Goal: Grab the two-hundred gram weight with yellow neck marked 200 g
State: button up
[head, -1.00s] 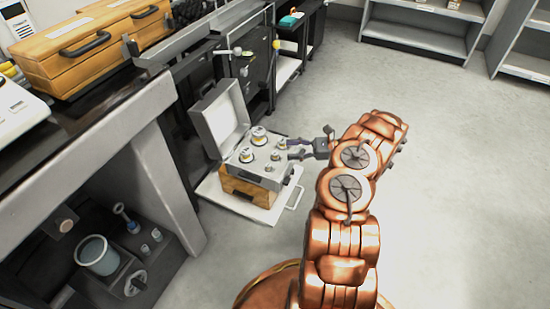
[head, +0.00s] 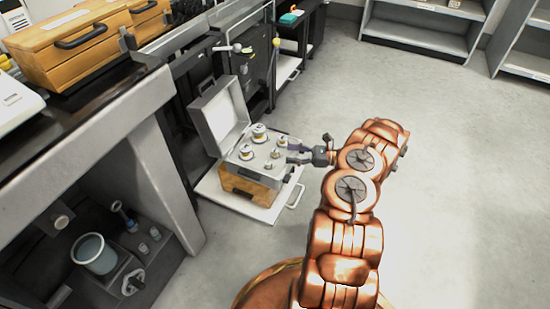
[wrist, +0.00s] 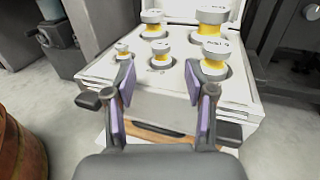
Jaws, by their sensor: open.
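Several silver weights with yellow necks stand in an open case (head: 250,189). In the wrist view they are a small front-left weight (wrist: 122,52), a middle weight (wrist: 160,54), a back-left weight (wrist: 152,22), a large back-right weight (wrist: 211,22) and a front-right weight (wrist: 214,60). Their markings are too small to read, so I cannot tell which is the 200 g one. My gripper (wrist: 158,76) is open and empty at the case's front edge. Its right finger overlaps the front-right weight in the picture; contact cannot be told. In the head view my gripper (head: 291,154) reaches the case from the right.
The case's lid (head: 219,112) stands open on the left. The case sits on a white tray (head: 262,213) with handles on the floor. A grey table (head: 150,110) and dark cabinets stand to the left and behind. The floor at the right is clear.

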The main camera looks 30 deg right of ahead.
aim_at(277, 153)
jog(key=shift+w+a+f+b, duration=0.15)
jog(key=shift+w+a+b, duration=0.2)
jog(key=shift+w+a, duration=0.15)
jog(key=b+x, duration=0.1)
jog(key=x, duration=0.3)
jog(key=shift+a+b, duration=0.1)
jog(key=shift+b, duration=0.25)
jog(key=shift+c, duration=0.2)
grip_shut()
